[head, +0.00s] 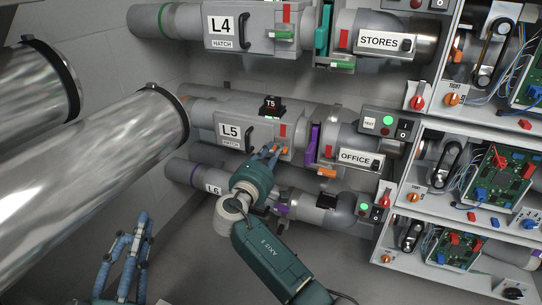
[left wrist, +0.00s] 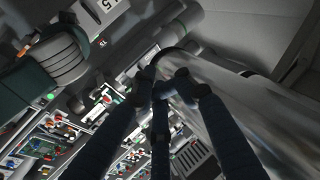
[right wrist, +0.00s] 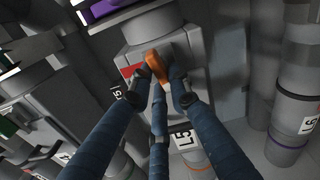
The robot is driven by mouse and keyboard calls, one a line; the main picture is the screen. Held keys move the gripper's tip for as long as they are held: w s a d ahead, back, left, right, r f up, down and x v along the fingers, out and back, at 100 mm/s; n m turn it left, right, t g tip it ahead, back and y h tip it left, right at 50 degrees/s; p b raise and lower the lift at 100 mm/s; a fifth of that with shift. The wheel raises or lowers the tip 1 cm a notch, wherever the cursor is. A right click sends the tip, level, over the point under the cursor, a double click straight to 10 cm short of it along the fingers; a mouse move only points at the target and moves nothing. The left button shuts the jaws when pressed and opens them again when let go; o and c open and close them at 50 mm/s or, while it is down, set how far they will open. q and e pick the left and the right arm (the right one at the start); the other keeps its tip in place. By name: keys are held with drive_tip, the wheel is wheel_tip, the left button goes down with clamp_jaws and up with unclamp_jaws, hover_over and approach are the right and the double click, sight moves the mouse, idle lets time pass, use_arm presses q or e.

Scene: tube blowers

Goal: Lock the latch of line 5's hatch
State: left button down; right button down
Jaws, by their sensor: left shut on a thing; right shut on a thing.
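The line 5 hatch (head: 232,144) is a grey box on the tube, labelled L5, with a black handle and a red mark (head: 283,130). Its orange latch handle (right wrist: 155,65) shows in the right wrist view between my right fingertips. My right gripper (head: 275,152) is at the hatch's right end, shut on this handle; the fingers hide part of it. In the right wrist view the red mark (right wrist: 130,71) is beside the handle. My left gripper (head: 135,222) is low at the left, away from the hatch. Its fingers are drawn together; what they hold cannot be made out.
Large silver pipes (head: 85,185) fill the left. Line 4 (head: 220,26) runs above and line 6 (head: 212,188) below. A purple collar (head: 313,143) and the OFFICE tube (head: 355,158) are right of the hatch. Panels with circuit boards (head: 490,180) stand at the right.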

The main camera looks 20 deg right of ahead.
use_arm(q)
drive_tip(key=shift+s+r+t+h, duration=0.15)
drive_tip(key=shift+r+t+h, duration=0.1)
drive_tip(key=shift+r, duration=0.3)
drive_tip(key=shift+s+r+t+h, duration=0.15)
drive_tip(key=shift+r+t, duration=0.1)
drive_tip(key=shift+r, duration=0.25)
use_arm(e)
drive_tip(key=shift+s+d+m, duration=0.15)
drive_tip(key=shift+d+m, duration=0.25)
drive_tip(key=shift+d, duration=0.2)
drive_tip(key=c, duration=1.9)
unclamp_jaws()
drive_tip(key=shift+o, duration=1.3)
drive_tip(key=shift+s+d+r, duration=0.1)
drive_tip(key=shift+s+d, duration=0.05)
drive_tip(key=shift+d, duration=0.1)
use_arm(q)
drive_tip(key=shift+d, duration=0.1)
use_arm(e)
drive_tip(key=v, duration=0.7)
drive_tip(key=shift+a, duration=0.4)
